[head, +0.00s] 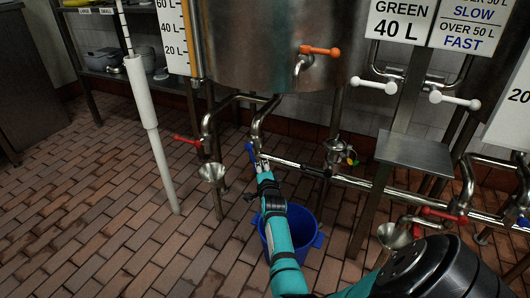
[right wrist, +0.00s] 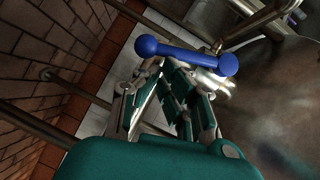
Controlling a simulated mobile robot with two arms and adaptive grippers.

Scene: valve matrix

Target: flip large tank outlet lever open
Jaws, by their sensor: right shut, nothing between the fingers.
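A blue lever (head: 250,153) with round ends sits on the pipework below the large steel tank (head: 262,50). In the right wrist view the blue lever (right wrist: 185,53) lies across the picture just beyond my fingertips. My right gripper (head: 261,163) is shut and empty, close beside the blue lever; I cannot tell whether they touch. It also shows in the right wrist view (right wrist: 172,78). An orange lever (head: 320,50) sits on the tank's front. A red lever (head: 187,140) is on the pipe to the left. My left gripper is not in view.
A blue bucket (head: 316,240) stands on the brick floor under my right arm. A grey stand (head: 413,154), white levers (head: 455,100) and more pipes are at the right.

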